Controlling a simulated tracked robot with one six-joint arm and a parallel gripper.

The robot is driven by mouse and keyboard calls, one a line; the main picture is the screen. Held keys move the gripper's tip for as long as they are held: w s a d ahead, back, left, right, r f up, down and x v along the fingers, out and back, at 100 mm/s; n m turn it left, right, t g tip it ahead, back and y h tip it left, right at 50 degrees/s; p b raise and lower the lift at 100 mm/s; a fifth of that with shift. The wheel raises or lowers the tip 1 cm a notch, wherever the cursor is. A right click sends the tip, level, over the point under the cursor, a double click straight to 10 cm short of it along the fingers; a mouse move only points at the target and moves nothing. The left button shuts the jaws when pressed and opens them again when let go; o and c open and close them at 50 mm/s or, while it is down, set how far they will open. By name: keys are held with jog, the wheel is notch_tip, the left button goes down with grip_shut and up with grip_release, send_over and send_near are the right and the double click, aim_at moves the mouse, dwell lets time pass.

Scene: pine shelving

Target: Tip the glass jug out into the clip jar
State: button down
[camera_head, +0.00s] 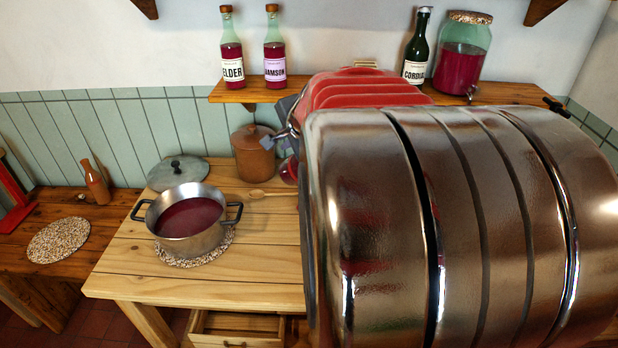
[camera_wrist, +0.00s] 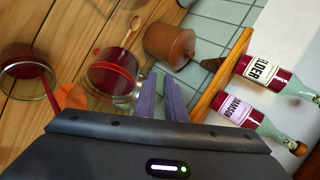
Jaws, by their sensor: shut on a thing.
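In the wrist view, my gripper (camera_wrist: 163,80) has its two purple fingers close together beside a glass vessel with dark red liquid, which I take to be the glass jug (camera_wrist: 113,80). The fingers are shut at its right side; the exact grip is hard to see. A second glass vessel with red liquid, apparently the clip jar (camera_wrist: 30,75), stands to its left, cut by the picture edge. An orange disc (camera_wrist: 70,97) lies between them; whose part it is I cannot tell. In the head view my arm hides most of this; only a little red glass (camera_head: 289,170) shows.
A steel pot (camera_head: 190,220) of red liquid stands on the pine table, with a lid (camera_head: 178,172), brown crock (camera_head: 252,150) and wooden spoon (camera_head: 265,193) behind. The shelf (camera_head: 300,89) above carries several bottles and a large jar (camera_head: 462,60). The table front is clear.

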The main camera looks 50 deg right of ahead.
jog(key=shift+s+d+r+m+t+p, duration=0.15)
jog(key=shift+s+r+m+t+p, duration=0.25)
jog(key=shift+s+r+t+p, duration=0.85)
dwell(0.8)
jog(key=shift+s+r+t, duration=0.35)
jog(key=shift+r+t, duration=0.15)
jog(key=shift+t, duration=0.15)
jog(key=shift+s+d+r+t, duration=0.1)
jog(key=shift+s+r+t, duration=0.2)
jog(key=shift+s+r+m+t+p, duration=0.75)
jog(key=shift+s+t, duration=0.35)
jog(key=shift+s, duration=1.15)
jog(key=n+g, duration=0.1)
jog(key=g, duration=0.1)
send_over(292, 156)
jog(key=s, duration=0.2)
jog(key=shift+w+d+f, duration=0.1)
jog(key=shift+f, duration=0.55)
jog(key=shift+w+f+g, duration=0.4)
jog(key=shift+f+g, duration=0.05)
jog(key=shift+g, duration=0.15)
jog(key=shift+w+f+n, duration=0.1)
jog(key=shift+w+n, duration=0.1)
jog(key=shift+n, duration=0.05)
jog(key=shift+w+f+g+b, duration=0.25)
jog(key=shift+w+g+b, duration=0.05)
jog(key=shift+b, duration=0.1)
jog(key=shift+w+f+g+b, duration=0.35)
jog(key=shift+w+f+g, duration=0.1)
jog(key=shift+f+g, duration=0.2)
